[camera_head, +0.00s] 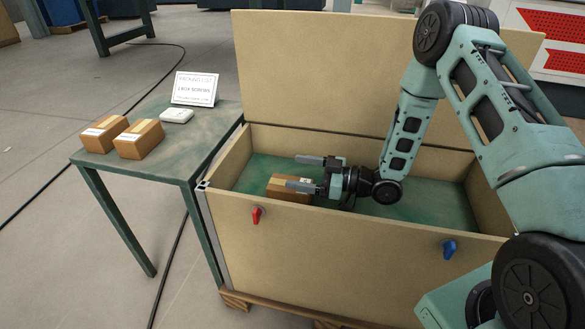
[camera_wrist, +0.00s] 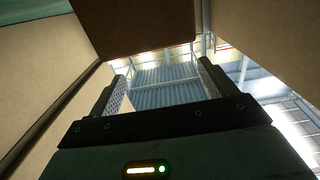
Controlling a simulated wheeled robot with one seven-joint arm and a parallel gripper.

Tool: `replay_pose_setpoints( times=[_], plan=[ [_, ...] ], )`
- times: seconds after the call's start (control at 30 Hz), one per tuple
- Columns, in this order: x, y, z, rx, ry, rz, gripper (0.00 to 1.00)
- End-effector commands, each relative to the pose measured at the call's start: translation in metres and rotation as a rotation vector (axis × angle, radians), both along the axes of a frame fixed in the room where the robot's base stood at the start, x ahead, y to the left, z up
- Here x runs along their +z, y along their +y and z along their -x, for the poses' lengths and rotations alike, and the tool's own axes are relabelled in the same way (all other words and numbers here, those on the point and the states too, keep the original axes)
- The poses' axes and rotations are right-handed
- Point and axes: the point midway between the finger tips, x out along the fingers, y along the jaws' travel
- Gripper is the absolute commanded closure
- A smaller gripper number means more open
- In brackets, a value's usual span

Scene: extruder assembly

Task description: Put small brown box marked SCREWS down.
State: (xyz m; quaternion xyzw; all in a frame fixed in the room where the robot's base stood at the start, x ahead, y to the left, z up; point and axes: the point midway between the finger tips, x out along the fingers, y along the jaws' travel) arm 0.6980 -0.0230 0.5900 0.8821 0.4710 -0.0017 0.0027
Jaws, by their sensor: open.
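A small brown box (camera_head: 283,190) with lighter tape sits inside the large wooden crate (camera_head: 340,240), near its left end and behind the front wall. No SCREWS marking is readable on it. My gripper (camera_head: 301,172) is inside the crate at the box, its two fingers pointing left and spread apart. The nearer finger overlaps the box in the picture; whether it touches cannot be told. In the wrist view my gripper (camera_wrist: 160,72) is open, with roof structure showing between the fingers. A brown surface shows above them there; I cannot tell whether it is the box.
A green table (camera_head: 195,140) left of the crate holds two brown boxes (camera_head: 104,134) (camera_head: 139,139), a white device (camera_head: 177,115) and a packing list sign (camera_head: 195,88). The crate's lid (camera_head: 340,75) stands raised behind. The green crate floor (camera_head: 430,205) is clear to the right.

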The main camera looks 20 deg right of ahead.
Motion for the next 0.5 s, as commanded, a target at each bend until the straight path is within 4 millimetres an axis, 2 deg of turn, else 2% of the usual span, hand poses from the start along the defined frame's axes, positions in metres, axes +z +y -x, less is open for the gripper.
replay_pose_setpoints(
  times=[0.03, 0.23, 0.5],
  plan=[
    [0.002, -0.011, 0.007, -0.005, 0.004, -0.001, 0.17],
    [0.004, -0.047, 0.031, -0.004, 0.003, -0.003, 0.17],
    [0.004, -0.075, 0.050, -0.001, 0.001, -0.006, 0.17]
  ],
)
